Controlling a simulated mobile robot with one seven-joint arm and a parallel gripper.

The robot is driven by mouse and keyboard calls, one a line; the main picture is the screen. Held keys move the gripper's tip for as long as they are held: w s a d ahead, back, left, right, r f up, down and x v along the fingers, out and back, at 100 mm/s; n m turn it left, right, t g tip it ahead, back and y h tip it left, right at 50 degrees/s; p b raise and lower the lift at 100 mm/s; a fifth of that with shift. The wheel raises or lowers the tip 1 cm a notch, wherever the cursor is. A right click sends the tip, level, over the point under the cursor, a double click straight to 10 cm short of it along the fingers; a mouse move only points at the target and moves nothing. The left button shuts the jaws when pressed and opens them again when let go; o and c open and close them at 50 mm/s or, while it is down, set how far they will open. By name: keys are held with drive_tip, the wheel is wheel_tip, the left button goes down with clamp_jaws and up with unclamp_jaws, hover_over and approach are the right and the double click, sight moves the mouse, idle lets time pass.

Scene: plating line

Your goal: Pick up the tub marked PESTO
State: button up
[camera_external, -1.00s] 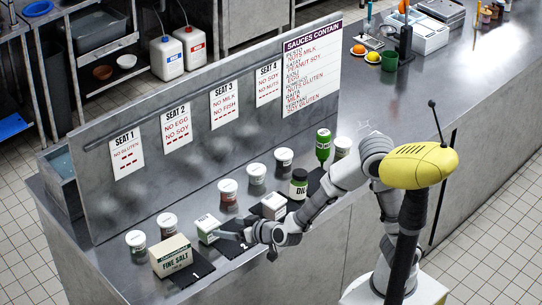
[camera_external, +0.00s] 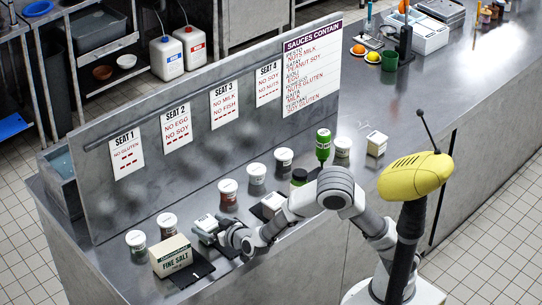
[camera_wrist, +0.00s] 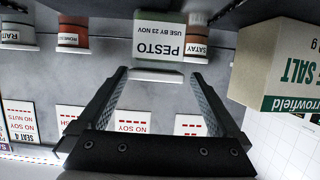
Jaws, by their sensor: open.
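In the external view the tub (camera_external: 205,222) is on the counter in front of the SEAT boards, partly hidden by my gripper (camera_external: 217,234). I cannot tell whether the fingers touch it.
A FINE SALT box (camera_external: 172,256) stands close on the left and shows large at the wrist view's right edge (camera_wrist: 280,65). A white-lidded jar (camera_external: 228,192) stands behind. A green bottle (camera_external: 323,146) and a white carton (camera_external: 376,144) are further right.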

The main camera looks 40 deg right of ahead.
sight(202, 221)
drive_tip(key=x, duration=0.1)
drive_tip(key=b+x, duration=0.1)
drive_tip(key=x, duration=0.3)
drive_tip(key=shift+s+d+f, duration=0.15)
drive_tip(key=shift+d+f, duration=0.15)
drive_tip(key=shift+w, duration=0.3)
drive_tip(key=c, duration=1.5)
